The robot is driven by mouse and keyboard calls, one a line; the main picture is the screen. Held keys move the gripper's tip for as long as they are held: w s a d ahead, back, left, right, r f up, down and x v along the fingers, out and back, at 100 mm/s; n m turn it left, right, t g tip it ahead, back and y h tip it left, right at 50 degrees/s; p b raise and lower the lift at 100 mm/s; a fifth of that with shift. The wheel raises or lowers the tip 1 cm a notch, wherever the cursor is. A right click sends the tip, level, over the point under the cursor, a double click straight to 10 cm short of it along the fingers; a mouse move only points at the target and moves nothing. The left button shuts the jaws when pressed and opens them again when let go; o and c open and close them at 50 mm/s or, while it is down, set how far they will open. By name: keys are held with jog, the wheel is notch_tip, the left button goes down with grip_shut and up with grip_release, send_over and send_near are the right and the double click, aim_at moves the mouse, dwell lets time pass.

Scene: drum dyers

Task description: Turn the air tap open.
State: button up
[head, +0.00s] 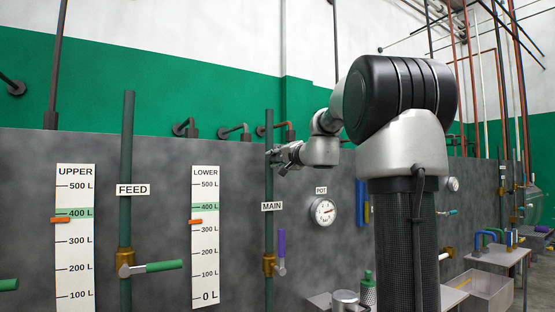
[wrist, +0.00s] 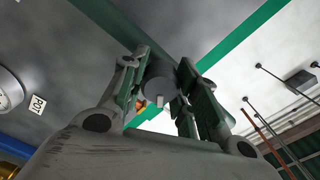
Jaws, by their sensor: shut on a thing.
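No tap in view carries a label reading air. My gripper (head: 272,156) is high on the dark green upright MAIN pipe (head: 268,195), well above that pipe's brass tap with an upright purple handle (head: 281,247). In the wrist view my gripper's fingers (wrist: 166,70) are closed in around the dark green pipe (wrist: 120,25); a grey round part (wrist: 160,84) shows between them. The exact contact is partly hidden. A tap with a sideways green handle (head: 163,266) is on the FEED pipe. A small teal-handled tap (head: 447,212) is further right.
The grey tank wall (head: 230,160) carries level scales and a POT gauge (head: 323,211). Bent pipe stubs (head: 235,131) stick out above it near my gripper. A metal pot (head: 345,300) and an open box (head: 482,290) stand low at right.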

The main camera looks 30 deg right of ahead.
jog(key=shift+f, duration=0.1)
dwell(0.3)
jog(key=o, duration=1)
jog(key=shift+s, duration=0.15)
jog(key=s, duration=1.1)
jog(key=shift+s+d, duration=0.2)
jog(key=shift+s, duration=0.2)
